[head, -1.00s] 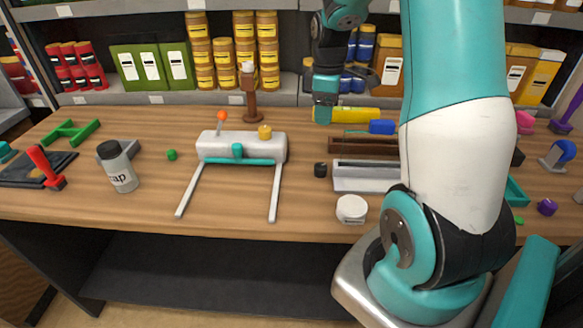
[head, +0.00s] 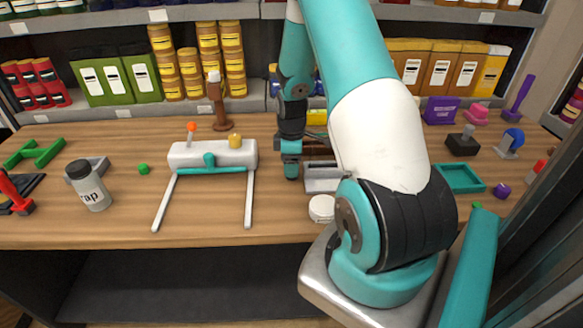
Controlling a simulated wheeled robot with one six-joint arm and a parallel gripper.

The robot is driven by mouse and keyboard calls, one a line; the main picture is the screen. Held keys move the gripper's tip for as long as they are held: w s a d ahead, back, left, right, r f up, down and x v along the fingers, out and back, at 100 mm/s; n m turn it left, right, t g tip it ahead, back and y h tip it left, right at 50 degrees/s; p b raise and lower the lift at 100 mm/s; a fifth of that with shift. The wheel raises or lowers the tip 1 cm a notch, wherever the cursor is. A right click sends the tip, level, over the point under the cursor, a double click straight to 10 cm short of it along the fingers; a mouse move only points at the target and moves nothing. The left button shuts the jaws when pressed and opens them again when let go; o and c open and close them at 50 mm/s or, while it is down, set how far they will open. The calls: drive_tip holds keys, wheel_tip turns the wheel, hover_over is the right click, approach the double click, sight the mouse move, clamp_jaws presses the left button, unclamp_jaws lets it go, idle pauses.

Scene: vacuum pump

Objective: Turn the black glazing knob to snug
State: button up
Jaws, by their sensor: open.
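The gripper is open. The fingers hide the upper part of the knob, and I cannot tell whether they touch it or stand around it.
A white body (head: 188,156) with teal clamp, two legs, an orange-tipped lever and a yellow knob stands left. A grey tray (head: 322,184) is close on the right. A white round jar (head: 321,208) sits in front. Table between the legs is clear.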

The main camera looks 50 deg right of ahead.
drive_tip(key=shift+f, duration=1.45)
drive_tip(key=shift+c, duration=0.4)
drive_tip(key=c, duration=0.8)
drive_tip(key=shift+m, duration=1.5)
drive_tip(key=shift+c, duration=0.2)
drive_tip(key=o, duration=0.9)
wheel_tip(320, 180, up, 18)
drive_tip(key=b, duration=0.2)
drive_tip(key=shift+f+b, duration=0.25)
drive_tip(key=shift+b, duration=0.05)
